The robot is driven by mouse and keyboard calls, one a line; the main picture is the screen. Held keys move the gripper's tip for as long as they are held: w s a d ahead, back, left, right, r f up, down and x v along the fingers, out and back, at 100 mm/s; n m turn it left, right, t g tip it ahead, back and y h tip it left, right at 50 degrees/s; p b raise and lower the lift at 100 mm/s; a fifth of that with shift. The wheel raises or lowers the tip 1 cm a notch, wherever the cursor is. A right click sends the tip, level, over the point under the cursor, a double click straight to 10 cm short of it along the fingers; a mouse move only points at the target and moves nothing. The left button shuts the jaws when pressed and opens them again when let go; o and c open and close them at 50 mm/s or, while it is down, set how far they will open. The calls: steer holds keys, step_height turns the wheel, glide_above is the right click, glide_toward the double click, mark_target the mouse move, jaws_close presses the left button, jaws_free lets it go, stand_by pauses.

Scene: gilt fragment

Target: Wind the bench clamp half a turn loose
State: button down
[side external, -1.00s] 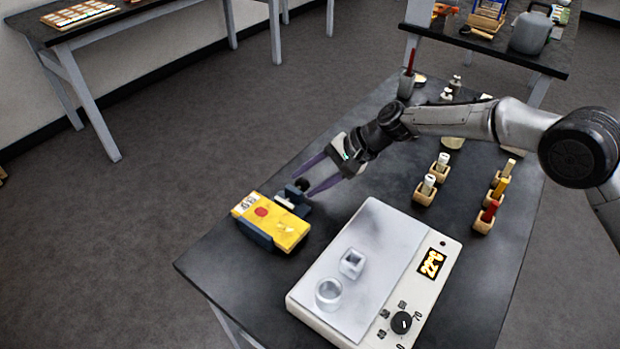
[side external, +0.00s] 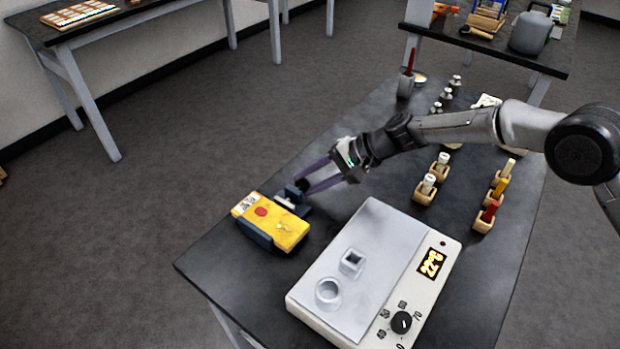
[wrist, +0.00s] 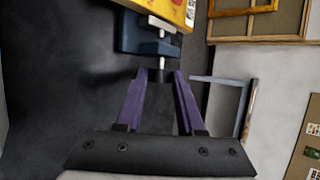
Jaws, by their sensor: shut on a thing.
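The bench clamp (side external: 257,235) is a dark blue vise at the left edge of the near bench, with a yellow box (side external: 275,222) between its jaws. Its black knob (side external: 301,184) sits on the side facing my arm. My gripper (side external: 304,185) has its two purple fingers shut on this knob. In the wrist view the fingertips (wrist: 159,75) lie on either side of the dark knob (wrist: 157,76). The clamp's blue body (wrist: 139,33) and pale screw show just beyond it. The fingers partly hide the knob in the side view.
A white hotplate (side external: 362,270) with a 22°C display stands close to the right of the clamp, bearing a small ring and a square holder. Wooden blocks with vials (side external: 425,190) and coloured sticks (side external: 490,212) stand farther right. Bench around the clamp's front is bare.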

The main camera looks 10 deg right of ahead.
steer(key=shift+s+t+y, duration=0.15)
steer(key=shift+t+y, duration=0.15)
steer(key=shift+y, duration=0.1)
steer(key=shift+f, duration=0.1)
steer(key=shift+t, duration=0.3)
steer(key=c, duration=0.8)
jaws_free()
steer(key=shift+d, duration=0.1)
steer(key=v, duration=1.3)
steer(key=shift+d, duration=0.35)
